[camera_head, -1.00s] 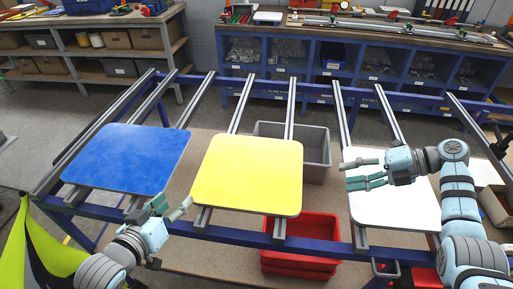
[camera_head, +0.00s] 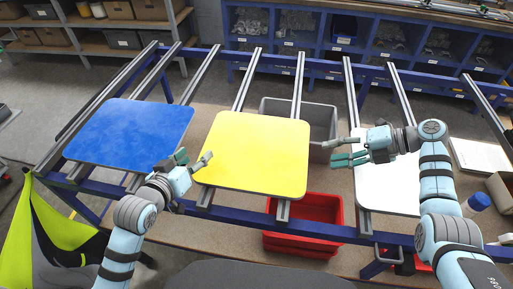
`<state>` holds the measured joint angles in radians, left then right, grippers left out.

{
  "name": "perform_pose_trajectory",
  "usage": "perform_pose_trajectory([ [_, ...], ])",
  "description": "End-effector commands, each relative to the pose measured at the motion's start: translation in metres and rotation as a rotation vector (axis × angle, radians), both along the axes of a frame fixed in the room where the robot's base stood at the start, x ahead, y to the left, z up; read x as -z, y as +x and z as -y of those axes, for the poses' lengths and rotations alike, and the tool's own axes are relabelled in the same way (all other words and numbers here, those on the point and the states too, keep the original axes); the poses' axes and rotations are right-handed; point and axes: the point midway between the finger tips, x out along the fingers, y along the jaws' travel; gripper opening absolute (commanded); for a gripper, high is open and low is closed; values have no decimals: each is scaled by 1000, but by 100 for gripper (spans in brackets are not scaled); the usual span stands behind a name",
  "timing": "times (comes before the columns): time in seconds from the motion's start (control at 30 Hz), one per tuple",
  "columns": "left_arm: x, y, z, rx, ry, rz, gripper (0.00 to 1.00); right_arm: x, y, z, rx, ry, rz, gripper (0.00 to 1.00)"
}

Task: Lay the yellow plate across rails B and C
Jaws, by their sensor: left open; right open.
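The yellow plate (camera_head: 256,152) lies flat across two grey rails near the middle of the frame. The rails' far ends (camera_head: 244,82) and (camera_head: 299,82) run out behind it. No letters on the rails are readable. My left gripper (camera_head: 196,163) is open and empty at the plate's left edge; whether it touches cannot be told. My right gripper (camera_head: 338,151) is open and empty, right of the yellow plate and over the left edge of a white plate (camera_head: 390,190). A blue plate (camera_head: 130,142) lies on rails at the left.
A blue frame carries the rails. A grey bin (camera_head: 322,125) and a red bin (camera_head: 305,238) sit below them. A blue-capped bottle (camera_head: 478,203) stands at the right. A yellow-green and dark cloth item (camera_head: 50,225) is at the lower left. Shelves line the back.

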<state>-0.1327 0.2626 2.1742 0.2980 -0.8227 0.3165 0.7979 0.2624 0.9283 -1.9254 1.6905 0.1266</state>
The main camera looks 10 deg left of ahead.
Motion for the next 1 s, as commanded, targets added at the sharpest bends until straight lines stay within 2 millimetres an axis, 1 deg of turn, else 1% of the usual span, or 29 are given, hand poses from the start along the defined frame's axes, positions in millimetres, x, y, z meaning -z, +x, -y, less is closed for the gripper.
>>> perform_pose_trajectory([
  [0.03, 3, 9, 1, -2, -2, -1, 55, 5, 1, -9, -3, 3, -1, 47],
  [0.2, 15, 39, 6, -1, -1, 0, 55, 22, 4, -37, -3, 2, -1, 47],
  [0.3, 22, 54, 9, -1, 0, 0, 55, 31, 6, -51, -2, 2, -2, 47],
  [0.4, 26, 65, 11, -1, 0, 1, 55, 37, 7, -61, -2, 1, -1, 47],
  [0.53, 29, 71, 12, -1, 0, -1, 55, 41, 8, -67, -2, 0, 0, 47],
  [0.8, 29, 72, 12, -1, 1, 0, 55, 41, 8, -67, -1, 0, 0, 47],
  [0.97, 29, 72, 12, -1, 1, 0, 29, 41, 8, -67, -1, 0, 0, 22],
  [1.0, 29, 72, 12, 0, 1, -1, 23, 41, 8, -67, -1, 0, 0, 15],
])
